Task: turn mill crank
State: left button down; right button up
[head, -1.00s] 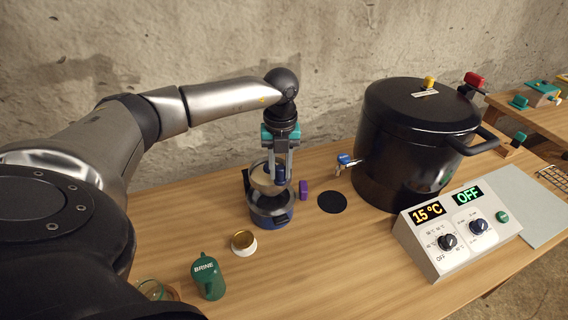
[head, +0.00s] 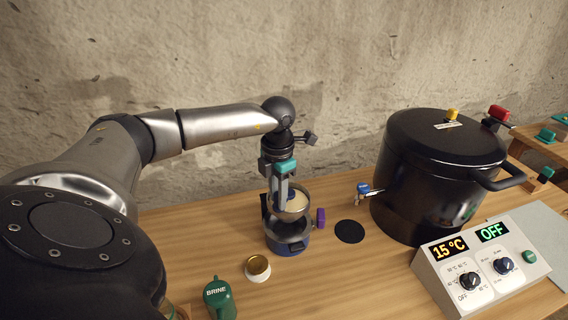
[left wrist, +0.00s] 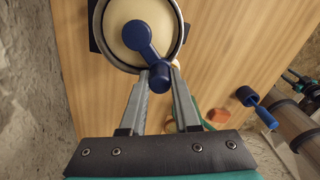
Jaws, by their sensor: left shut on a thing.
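The mill (head: 287,241) stands upright on the wooden table, with a blue base and a metal bowl on top. In the left wrist view, a pale round filling shows in the bowl (left wrist: 182,26). The blue crank (left wrist: 143,46) lies across it, with its knob (left wrist: 160,77) over the rim. My left gripper (head: 276,203) points down at the left side of the bowl. Its fingers (left wrist: 164,77) are closed around the crank knob. The fingers hide part of the crank in the head view. My right gripper is in neither view.
A purple block (head: 320,218) is right of the mill, beside a black disc (head: 349,231). A large black pot (head: 440,170) with a blue-handled tap (head: 364,188) stands farther right, behind a control box (head: 482,265). A gold-topped lid (head: 257,268) and green BRINE container (head: 219,299) are in front.

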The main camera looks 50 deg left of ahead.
pick_arm(q)
jog(key=a+m, duration=0.1)
jog(key=m, duration=0.1)
jog(key=a+m, duration=0.1)
jog(key=shift+s+m+b, duration=0.1)
jog(key=shift+m+b, duration=0.25)
jog(key=shift+m, duration=0.05)
jog(key=m, duration=0.1)
jog(key=a+m, duration=0.1)
jog(key=m, duration=0.1)
jog(key=shift+a+m+b, duration=0.3)
jog(key=m, duration=0.1)
jog(key=w+a+m, duration=0.1)
jog(key=m, duration=0.2)
jog(key=shift+w+a, duration=0.2)
jog(key=shift+a, duration=0.15)
jog(key=shift+w+a+r+m+b, duration=0.1)
jog(key=shift+w+a+m+b, duration=0.15)
jog(key=shift+m, duration=0.65)
jog(key=shift+w+a+m+b, duration=0.1)
jog(key=shift+w+a+m, duration=0.15)
jog(key=shift+m, duration=0.65)
jog(key=shift+w, duration=0.1)
jog(key=c, duration=0.6)
grip_release()
jog(key=shift+d, duration=0.1)
notch_tip(320, 180, up, 15)
jog(key=shift+r+p, duration=0.1)
jog(key=shift+p, duration=0.6)
